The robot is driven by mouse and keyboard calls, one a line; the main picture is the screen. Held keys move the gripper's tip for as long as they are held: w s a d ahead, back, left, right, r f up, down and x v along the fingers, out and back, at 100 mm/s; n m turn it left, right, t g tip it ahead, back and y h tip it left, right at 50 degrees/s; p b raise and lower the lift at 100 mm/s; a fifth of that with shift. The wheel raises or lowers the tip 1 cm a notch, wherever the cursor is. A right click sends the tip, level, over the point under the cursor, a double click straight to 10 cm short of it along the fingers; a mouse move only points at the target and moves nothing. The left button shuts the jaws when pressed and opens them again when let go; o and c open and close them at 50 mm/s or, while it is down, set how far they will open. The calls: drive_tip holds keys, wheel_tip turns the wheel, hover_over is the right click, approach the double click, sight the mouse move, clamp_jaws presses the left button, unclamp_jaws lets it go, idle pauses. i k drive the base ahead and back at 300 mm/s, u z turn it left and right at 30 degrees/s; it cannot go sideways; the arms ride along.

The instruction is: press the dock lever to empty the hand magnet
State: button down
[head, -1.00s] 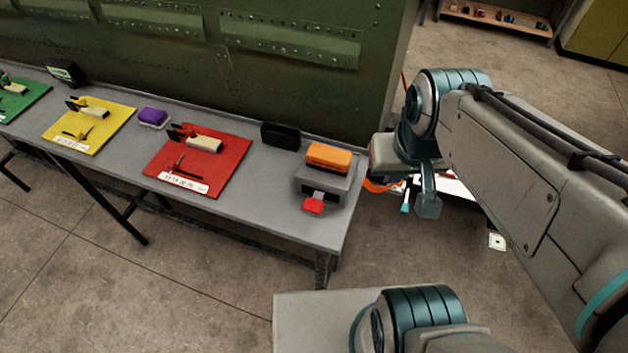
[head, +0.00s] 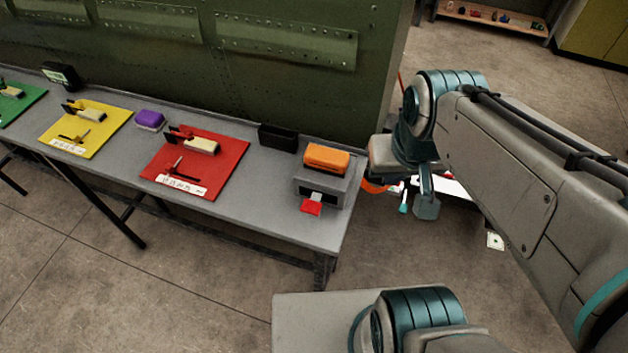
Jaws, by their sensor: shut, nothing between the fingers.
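The grey dock (head: 325,183) stands at the right end of the grey workbench. An orange block that looks like the hand magnet (head: 326,157) sits on top of the dock. The red dock lever (head: 311,208) sticks out low on the dock's front, toward the bench's front edge. My gripper (head: 427,208) hangs to the right of the dock, beyond the bench's right end, pointing down. It is shut and empty, apart from the dock and the lever. Its fingers show only small and partly from the side.
The workbench (head: 265,220) also carries a red mat (head: 225,178), a yellow mat (head: 55,135), a purple block (head: 150,119) and a black holder (head: 278,137). A green riveted panel (head: 290,80) rises behind it. An orange and white item lies on the floor behind my gripper.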

sight(313, 206)
drive_tip(key=k, duration=0.5)
drive_tip(key=z, duration=3.4)
drive_tip(key=k, duration=1.05)
drive_tip(key=u, duration=2.15)
